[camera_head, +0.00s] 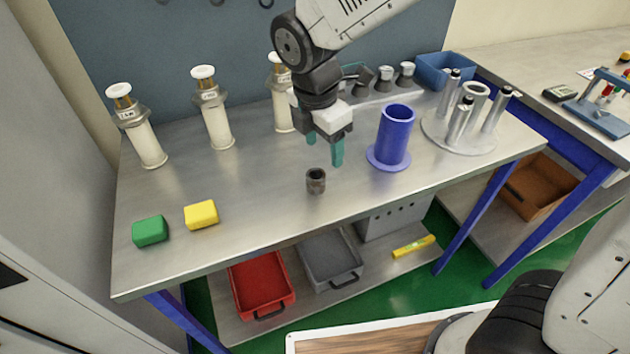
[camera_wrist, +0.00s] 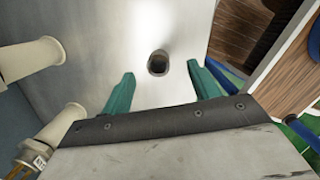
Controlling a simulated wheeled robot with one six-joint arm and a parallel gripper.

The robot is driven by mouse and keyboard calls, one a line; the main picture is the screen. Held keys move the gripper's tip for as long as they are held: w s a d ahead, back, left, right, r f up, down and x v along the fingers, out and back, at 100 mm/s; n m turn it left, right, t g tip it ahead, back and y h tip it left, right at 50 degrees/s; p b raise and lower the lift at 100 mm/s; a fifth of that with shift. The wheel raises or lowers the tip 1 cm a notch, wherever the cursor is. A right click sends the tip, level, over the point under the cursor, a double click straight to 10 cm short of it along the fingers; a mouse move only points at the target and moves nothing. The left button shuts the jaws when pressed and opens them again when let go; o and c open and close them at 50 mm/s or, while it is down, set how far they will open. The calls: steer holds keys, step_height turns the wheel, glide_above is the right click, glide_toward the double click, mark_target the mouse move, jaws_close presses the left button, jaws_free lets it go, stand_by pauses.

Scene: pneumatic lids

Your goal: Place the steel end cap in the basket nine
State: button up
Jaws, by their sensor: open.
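A small dark, hollow steel cylinder (camera_head: 316,181), which looks like the end cap, stands on the metal workbench (camera_head: 255,180) near its front edge. In the wrist view the cap (camera_wrist: 157,63) shows between and beyond the fingertips. My gripper (camera_head: 324,152) is open and empty, with teal fingers above and slightly behind the cap, apart from it. The fingers also show in the wrist view (camera_wrist: 161,76). No basket bears a readable number nine. Below the bench are a red basket (camera_head: 235,290) and a grey basket (camera_head: 307,264).
A blue tube (camera_head: 395,135) on a round flange stands right of my gripper. Several white cylinders with brass fittings (camera_head: 213,115) line the back. Yellow (camera_head: 201,215) and green (camera_head: 150,231) blocks lie front left. A blue bin (camera_head: 440,68) is at back right.

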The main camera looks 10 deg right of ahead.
mark_target(316, 175)
steer(key=shift+n, duration=0.8)
steer(key=f, duration=0.6)
steer(key=a+f, duration=0.1)
steer(key=f, duration=0.2)
steer(key=shift+w+a, duration=0.1)
steer(key=shift+w, duration=0.1)
jaws_close()
steer(key=shift+r, duration=0.1)
